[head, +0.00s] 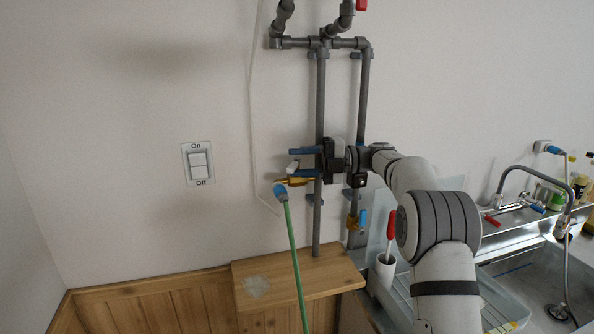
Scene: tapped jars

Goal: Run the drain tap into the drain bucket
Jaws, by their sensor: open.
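My gripper (292,162) is in front of the left grey pipe, pointing left, with its blue-tipped jaws open. A small white piece shows between or just behind the fingers; I cannot tell whether they touch it. A brass tap (297,181) sits on the left pipe just below the fingers. A blue connector (280,192) with a green hose (294,250) hangs from its outlet. Another brass tap (352,222) with a blue lever (363,219) is on the right pipe, lower down. Which is the drain tap is not marked. I cannot make out a drain bucket.
A wooden ledge (290,284) lies below the pipes. A white cup (384,270) holds a red-handled brush (390,228). A sink (535,285) with a faucet (515,180) is at right. A wall switch (198,164) is at left. The wall left of the pipes is mostly clear.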

